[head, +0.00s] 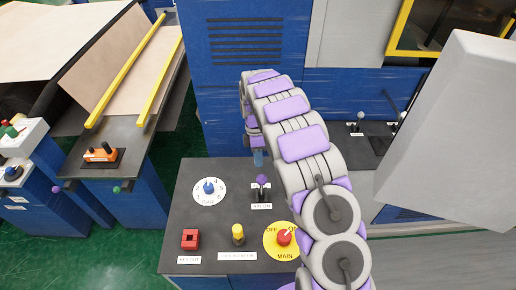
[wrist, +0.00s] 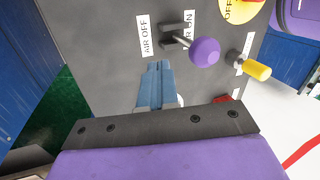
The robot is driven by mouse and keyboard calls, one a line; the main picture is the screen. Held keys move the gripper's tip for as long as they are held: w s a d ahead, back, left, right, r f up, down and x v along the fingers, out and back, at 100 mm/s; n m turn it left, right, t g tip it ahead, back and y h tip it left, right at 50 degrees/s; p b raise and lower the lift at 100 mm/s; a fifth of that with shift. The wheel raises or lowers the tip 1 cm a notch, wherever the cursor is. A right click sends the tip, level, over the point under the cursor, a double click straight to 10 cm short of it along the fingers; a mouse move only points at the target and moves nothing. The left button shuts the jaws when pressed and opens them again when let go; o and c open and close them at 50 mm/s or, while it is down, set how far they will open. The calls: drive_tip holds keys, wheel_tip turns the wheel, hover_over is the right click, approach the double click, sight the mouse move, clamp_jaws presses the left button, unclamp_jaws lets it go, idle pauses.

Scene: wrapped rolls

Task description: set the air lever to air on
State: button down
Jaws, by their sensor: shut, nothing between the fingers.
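The air lever (head: 262,181) has a purple knob and stands in a slotted base on the dark control panel. In the wrist view the purple knob (wrist: 205,52) sits on a metal shaft, right of the fingertips. The AIR OFF label (wrist: 147,34) is left of the lever base and the AIR ON label (wrist: 189,29) is right of it, partly covered. The knob shows over the AIR ON side, but the slanted view leaves the setting unclear. My gripper (head: 258,159) is above the panel just behind the lever; its blue fingers (wrist: 157,75) are shut, empty and apart from the knob.
The panel also carries a numbered dial (head: 209,188), a red square switch (head: 190,239), a yellow knob (head: 238,233) and a red MAIN switch (head: 284,237). A blue cabinet (head: 230,75) rises behind the panel. A pale slanted block (head: 445,130) stands at right.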

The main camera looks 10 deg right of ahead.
sight(262, 186)
drive_tip(key=shift+s+f+p, duration=0.2)
drive_tip(key=shift+s+p, duration=0.1)
drive_tip(key=shift+s, duration=1.15)
drive_tip(key=shift+w+a, duration=0.1)
drive_tip(key=shift+a, duration=0.05)
